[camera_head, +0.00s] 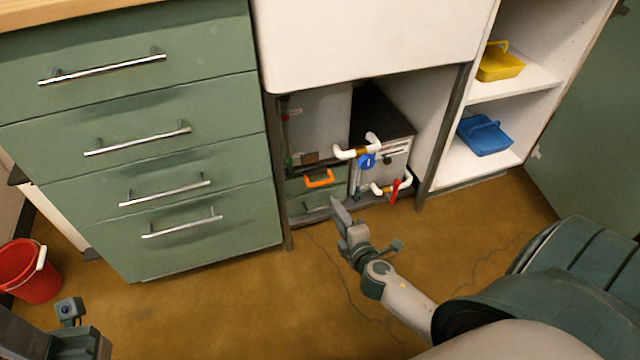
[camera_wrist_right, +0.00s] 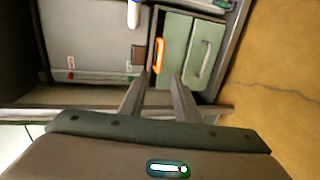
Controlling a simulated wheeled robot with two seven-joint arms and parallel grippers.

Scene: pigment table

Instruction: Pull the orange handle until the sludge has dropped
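The orange handle (camera_head: 320,179) is on the front of a green drawer-like unit (camera_head: 296,187) in the open bay under the white basin. It also shows in the right wrist view (camera_wrist_right: 158,55), just beyond the finger tips and slightly left of the middle between them. My right gripper (camera_head: 337,207) is low in front of the bay, below and right of the handle; its two fingers (camera_wrist_right: 159,78) are apart with nothing between them. My left arm's end (camera_head: 70,325) shows at the lower left, its fingers not clearly visible. No sludge is visible.
Right of the handle is a grey box with white pipes (camera_head: 357,152), a blue knob (camera_head: 367,161) and a red lever (camera_head: 394,191). A second, metal handle (camera_head: 316,208) sits below the orange one. Bay posts stand either side. A red bucket (camera_head: 30,273) is far left; the floor ahead is clear.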

